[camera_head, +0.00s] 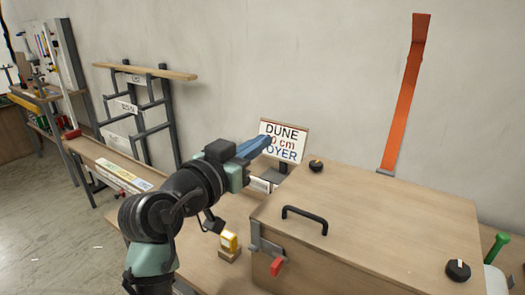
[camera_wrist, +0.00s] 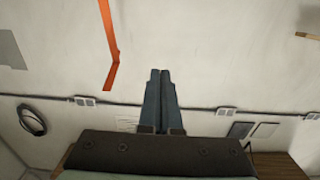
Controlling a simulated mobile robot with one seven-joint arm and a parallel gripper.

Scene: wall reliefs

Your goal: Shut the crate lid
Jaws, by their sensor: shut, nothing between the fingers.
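The wooden crate (camera_head: 285,268) stands at the lower right in the head view. Its lid (camera_head: 390,215) lies flat across the top, with a black handle (camera_head: 305,217) near the left edge. I cannot tell whether the lid is fully seated. A grey latch (camera_head: 262,240) with a red tip is on the near left side. My gripper (camera_head: 266,142) is shut and empty, up and left of the lid, in front of a sign and apart from the crate. Its closed fingers (camera_wrist: 160,75) also show in the wrist view, pointing toward the wall.
An orange strap (camera_head: 405,95) hangs on the wall behind the crate; it also shows in the wrist view (camera_wrist: 108,45). Round black knobs (camera_head: 316,165) (camera_head: 458,270) are on the lid. The sign (camera_head: 284,140) stands behind the gripper. A yellow block (camera_head: 229,241) sits left of the crate.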

